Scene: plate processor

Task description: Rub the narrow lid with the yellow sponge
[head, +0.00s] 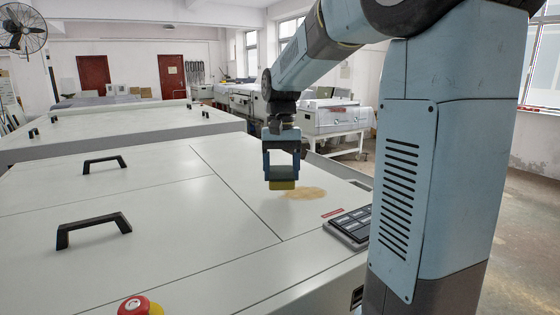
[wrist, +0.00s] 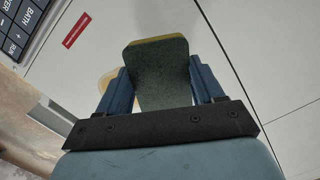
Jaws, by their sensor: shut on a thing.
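My gripper (head: 281,178) is shut on the yellow sponge (head: 283,185), which shows under its fingertips in the head view. In the wrist view the sponge (wrist: 160,75) sits between the two blue fingers of my gripper (wrist: 162,80), with its dark green face toward the camera and a yellow edge at the far end. The narrow lid (head: 265,170) is the pale panel at the right of the machine top. A brownish-yellow stain (head: 306,193) lies on it, just right of the sponge. The stain (wrist: 106,84) is partly hidden behind a finger in the wrist view. I cannot tell whether the sponge touches the lid.
A dark keypad (head: 352,226) and a red label (head: 332,212) are at the lid's right front. Two black handles (head: 93,228) (head: 105,163) stand up on the wide lid at left. A red emergency button (head: 134,305) is at the front edge.

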